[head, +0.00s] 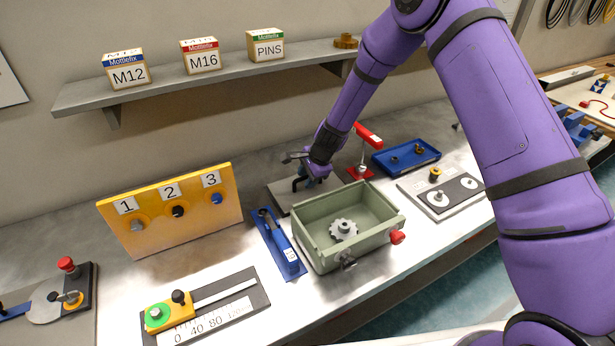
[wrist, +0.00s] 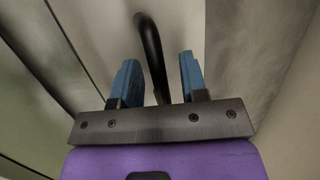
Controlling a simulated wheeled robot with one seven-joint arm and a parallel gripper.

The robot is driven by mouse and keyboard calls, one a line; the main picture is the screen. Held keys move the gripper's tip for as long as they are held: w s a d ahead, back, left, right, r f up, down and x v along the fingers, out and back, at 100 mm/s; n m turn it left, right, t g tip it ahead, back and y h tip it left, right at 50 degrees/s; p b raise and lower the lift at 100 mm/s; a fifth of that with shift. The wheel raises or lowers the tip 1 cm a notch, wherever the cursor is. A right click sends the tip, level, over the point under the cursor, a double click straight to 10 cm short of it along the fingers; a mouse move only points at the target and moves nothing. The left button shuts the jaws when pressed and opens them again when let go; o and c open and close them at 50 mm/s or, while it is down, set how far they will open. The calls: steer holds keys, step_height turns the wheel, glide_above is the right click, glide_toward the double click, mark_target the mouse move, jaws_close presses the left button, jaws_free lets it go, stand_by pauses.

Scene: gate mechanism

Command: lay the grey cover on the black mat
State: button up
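The grey cover (head: 282,196) appears to be the flat grey plate lying behind the green box. A bent black handle (head: 296,184) stands on it. In the wrist view the black handle (wrist: 152,55) runs between the two blue fingers of my gripper (wrist: 158,75), with a gap visible on both sides. The head view shows my gripper (head: 306,181) low over the plate at the handle, partly hidden by my own wrist. My gripper is open and does not grip the handle. I cannot make out the black mat with certainty.
The open green box (head: 318,258) with a white gear (head: 343,229) stands in front of the plate. A red clamp (head: 366,138) and blue tray (head: 406,156) are to the right. A blue tool holder (head: 279,245) and yellow numbered board (head: 172,208) are to the left. A shelf (head: 215,75) hangs above.

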steer(key=shift+r, duration=0.15)
steer(key=v, duration=1.2)
steer(key=shift+s+d, duration=0.1)
steer(key=s+d+r+n+t, duration=0.1)
steer(key=s+d+r+n, duration=0.35)
steer(key=r, duration=0.75)
steer(key=s+d+r+n+t, duration=0.15)
steer(key=s+d+r, duration=0.35)
steer(key=s+r, duration=0.55)
steer(key=s+d+r+n+h, duration=0.1)
steer(key=s+d+r+n, duration=0.1)
steer(key=s, duration=0.5)
steer(key=s+d+r+n+h, duration=0.1)
steer(key=s+d, duration=0.3)
steer(key=s, duration=0.4)
steer(key=s+d+r+n+h, duration=0.1)
steer(key=s+d+r+n, duration=0.3)
steer(key=s, duration=0.4)
steer(key=shift+s+t+h, duration=0.25)
steer(key=shift+t+h, duration=0.1)
steer(key=shift+h, duration=0.05)
